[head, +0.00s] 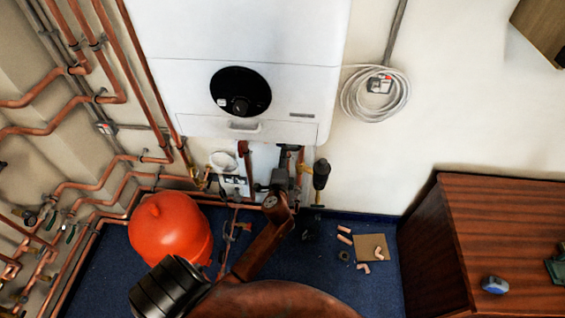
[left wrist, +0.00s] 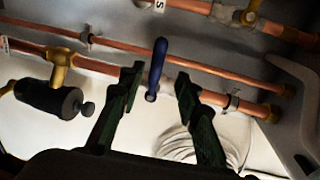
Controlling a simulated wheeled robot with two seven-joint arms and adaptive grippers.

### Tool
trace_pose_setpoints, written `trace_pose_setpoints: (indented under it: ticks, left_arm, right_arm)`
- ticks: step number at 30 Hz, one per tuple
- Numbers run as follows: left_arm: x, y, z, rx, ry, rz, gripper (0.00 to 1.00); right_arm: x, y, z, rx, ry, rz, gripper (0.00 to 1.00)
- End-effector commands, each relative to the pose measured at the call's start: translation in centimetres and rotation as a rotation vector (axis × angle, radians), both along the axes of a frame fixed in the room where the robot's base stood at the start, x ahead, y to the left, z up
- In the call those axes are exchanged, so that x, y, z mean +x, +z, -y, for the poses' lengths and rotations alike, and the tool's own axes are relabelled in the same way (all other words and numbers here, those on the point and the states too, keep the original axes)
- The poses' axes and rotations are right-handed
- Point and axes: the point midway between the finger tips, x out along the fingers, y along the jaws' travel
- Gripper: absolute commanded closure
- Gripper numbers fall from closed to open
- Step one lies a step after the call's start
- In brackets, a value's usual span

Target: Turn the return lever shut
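The blue lever handle (left wrist: 156,68) shows in the left wrist view, in front of the copper pipes. It looks like the return lever, but no label on it can be read. My left gripper (left wrist: 158,78) is open, with one dark green finger on each side of the handle. I see a gap on both sides, so the fingers do not appear to grip it. In the head view my left gripper (head: 281,180) is under the white boiler (head: 240,65), among the pipes. The lever cannot be made out there.
A black valve body with a brass fitting (left wrist: 60,80) sits left of the fingers. Copper pipes (left wrist: 200,65) run close behind the handle. A red tank (head: 170,228) stands left of my arm. Fittings and a cardboard piece (head: 374,246) lie on the blue floor; a wooden cabinet (head: 500,220) stands right.

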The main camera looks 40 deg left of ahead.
Motion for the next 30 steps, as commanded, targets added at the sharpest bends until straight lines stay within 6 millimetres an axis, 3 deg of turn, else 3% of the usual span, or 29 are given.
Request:
trace_pose_setpoints:
  ticks: [3,9,26,30]
  left_arm:
    - [-1.8,0.3,1.0,-0.003,0.001,-0.001,0.69]
    - [-3.2,0.7,1.9,0.0,0.001,0.0,0.69]
    - [-3.3,0.7,2.0,0.0,0.001,0.0,0.69]
    - [-3.3,-1.0,2.2,-0.023,-0.006,-0.019,0.69]
  right_arm:
    - [0.0,0.0,0.0,0.0,0.0,0.0,0.6]
    - [0.0,0.0,-0.1,0.001,0.0,0.0,0.6]
    - [0.0,0.0,-0.1,0.001,-0.001,0.0,0.6]
    - [0.0,0.0,-0.1,0.001,-0.001,0.0,0.6]
